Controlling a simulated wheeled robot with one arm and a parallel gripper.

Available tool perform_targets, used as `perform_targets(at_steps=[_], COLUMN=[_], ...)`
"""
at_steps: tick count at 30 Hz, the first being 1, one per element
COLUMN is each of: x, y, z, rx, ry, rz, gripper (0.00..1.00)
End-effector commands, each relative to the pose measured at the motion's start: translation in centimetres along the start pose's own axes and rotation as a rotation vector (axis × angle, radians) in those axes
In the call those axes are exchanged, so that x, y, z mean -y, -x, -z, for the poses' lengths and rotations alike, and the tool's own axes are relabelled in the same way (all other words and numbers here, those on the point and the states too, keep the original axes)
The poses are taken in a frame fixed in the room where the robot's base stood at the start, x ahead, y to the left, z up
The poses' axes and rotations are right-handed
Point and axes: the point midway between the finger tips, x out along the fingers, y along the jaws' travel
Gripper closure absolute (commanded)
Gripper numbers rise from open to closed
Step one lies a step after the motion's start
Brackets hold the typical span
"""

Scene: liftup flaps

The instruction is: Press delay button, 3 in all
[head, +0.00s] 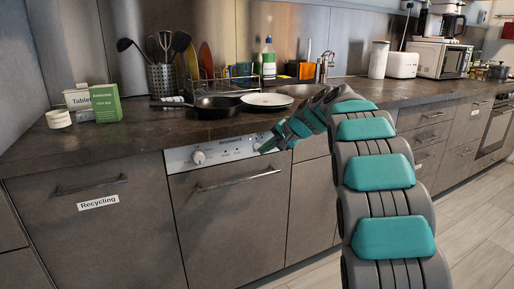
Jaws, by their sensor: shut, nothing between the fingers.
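The dishwasher's white control panel (216,152) sits under the counter edge, with a round knob (199,157) at its left and small buttons along it. The labels are too small to read, so I cannot tell which one is the delay button. My gripper (263,150) is shut and empty at the right part of the panel. Its tip is at or very near the panel face and hides part of it. I cannot tell whether it touches a button. The dishwasher door (232,220) is closed, with a horizontal handle (238,181) below the panel.
A frying pan (206,107) and a white plate (267,100) stand on the counter (140,128) above the panel. A cabinet labelled Recycling (98,202) is at the left. Drawers (432,137) run to the right. The floor (478,236) at the right is clear.

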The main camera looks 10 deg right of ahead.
Motion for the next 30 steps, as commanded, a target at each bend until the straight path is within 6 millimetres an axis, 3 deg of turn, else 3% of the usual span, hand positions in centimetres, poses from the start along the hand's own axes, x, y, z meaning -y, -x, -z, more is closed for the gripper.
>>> perform_targets(at_steps=[30], x=[0.58], y=[-0.73], z=[0.53], rx=[0.001], ry=[0.000], rz=[0.000], gripper=[1.00])
